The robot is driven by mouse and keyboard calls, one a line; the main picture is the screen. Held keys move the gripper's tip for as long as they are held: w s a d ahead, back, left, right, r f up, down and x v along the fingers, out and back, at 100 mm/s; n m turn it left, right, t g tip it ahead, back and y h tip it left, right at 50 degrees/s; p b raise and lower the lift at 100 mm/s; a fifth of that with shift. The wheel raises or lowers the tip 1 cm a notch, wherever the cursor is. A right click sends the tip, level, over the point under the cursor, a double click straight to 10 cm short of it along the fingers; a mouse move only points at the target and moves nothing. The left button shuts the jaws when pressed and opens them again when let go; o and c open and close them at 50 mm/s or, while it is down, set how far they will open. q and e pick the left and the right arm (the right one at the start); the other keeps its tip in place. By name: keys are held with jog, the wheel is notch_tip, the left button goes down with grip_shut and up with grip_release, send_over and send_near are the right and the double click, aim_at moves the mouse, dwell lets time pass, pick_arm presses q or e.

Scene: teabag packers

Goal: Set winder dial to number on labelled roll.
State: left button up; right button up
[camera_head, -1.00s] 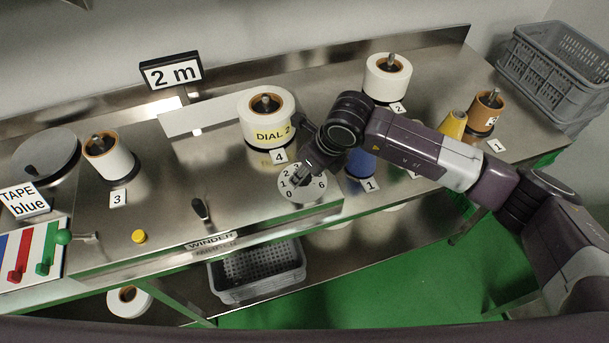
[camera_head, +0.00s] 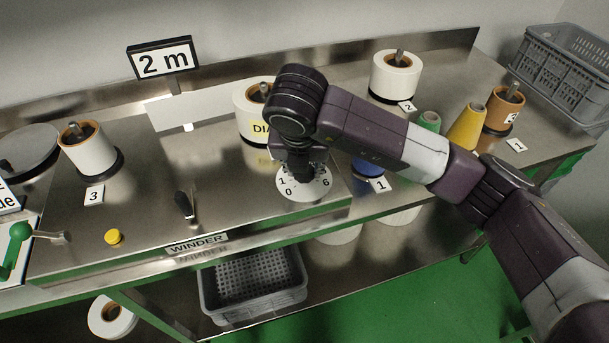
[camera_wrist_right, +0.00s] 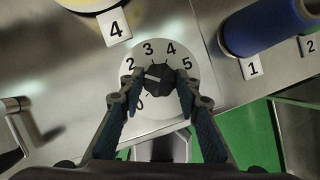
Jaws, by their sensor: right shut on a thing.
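The winder dial (camera_head: 318,193) is a white disc with numbers around a dark knob (camera_wrist_right: 158,78). In the right wrist view the dial (camera_wrist_right: 194,48) shows 2, 3, 4, 5 and 0; other numbers are hidden by the fingers. The knob's white line points left, slightly up, roughly between 1 and 2. My right gripper (camera_wrist_right: 157,90) is shut on the knob, a finger on each side. In the head view my right gripper (camera_head: 298,172) is over the dial. The labelled roll (camera_head: 246,108) stands behind, its yellow label (camera_head: 260,130) partly hidden by my arm. My left gripper is out of view.
A 2 m sign (camera_head: 163,60) stands at the back. A lever (camera_head: 184,205) and a yellow button (camera_head: 113,237) are left of the dial. A blue spool (camera_wrist_right: 268,25) stands close right of it. A grey crate (camera_head: 252,290) sits below the WINDER label (camera_head: 197,243).

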jog(key=shift+a+m+h+b, duration=0.1)
jog(key=shift+m+h+b, duration=0.3)
jog(key=shift+m+b, duration=0.6)
jog(key=shift+r, duration=0.1)
jog(key=o, duration=1.2)
jog(key=shift+c, duration=0.2)
jog(key=v, duration=1.2)
jog(key=shift+w, duration=0.15)
